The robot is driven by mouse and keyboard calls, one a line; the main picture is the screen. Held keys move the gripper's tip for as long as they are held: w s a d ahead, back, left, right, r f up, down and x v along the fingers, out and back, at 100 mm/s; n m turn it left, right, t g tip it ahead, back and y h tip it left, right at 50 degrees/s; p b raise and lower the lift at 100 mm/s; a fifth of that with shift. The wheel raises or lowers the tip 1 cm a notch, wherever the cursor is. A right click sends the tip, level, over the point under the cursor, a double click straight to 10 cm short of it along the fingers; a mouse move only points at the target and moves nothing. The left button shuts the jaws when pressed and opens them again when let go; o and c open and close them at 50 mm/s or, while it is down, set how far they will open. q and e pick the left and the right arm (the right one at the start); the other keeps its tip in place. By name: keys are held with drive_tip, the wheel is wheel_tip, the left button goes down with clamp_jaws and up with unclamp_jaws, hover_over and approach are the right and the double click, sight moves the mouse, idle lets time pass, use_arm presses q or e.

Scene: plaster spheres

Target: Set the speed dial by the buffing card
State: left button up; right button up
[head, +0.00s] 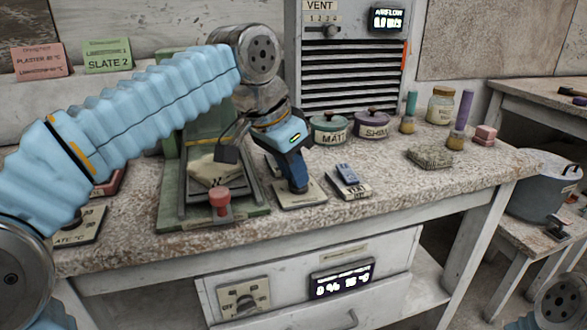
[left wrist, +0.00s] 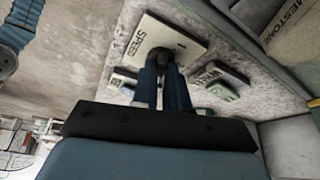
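A pale plate (head: 315,198) lies on the bench, right of the green-framed machine; in the left wrist view the plate (left wrist: 190,42) reads "SPEED". The dark speed dial (left wrist: 161,57) stands on it, between my fingertips. My left gripper (head: 297,187) points down onto the dial and looks closed around it, hiding it in the head view. The dial's pointer and setting are hidden. My right gripper is out of view.
A green-framed machine (head: 171,215) with a red knob (head: 219,201) stands left of my gripper. A pink card (head: 40,62) reads "PLASTER 80 °C". The bench's front right is clear.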

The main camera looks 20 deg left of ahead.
use_arm(q)
clamp_jaws()
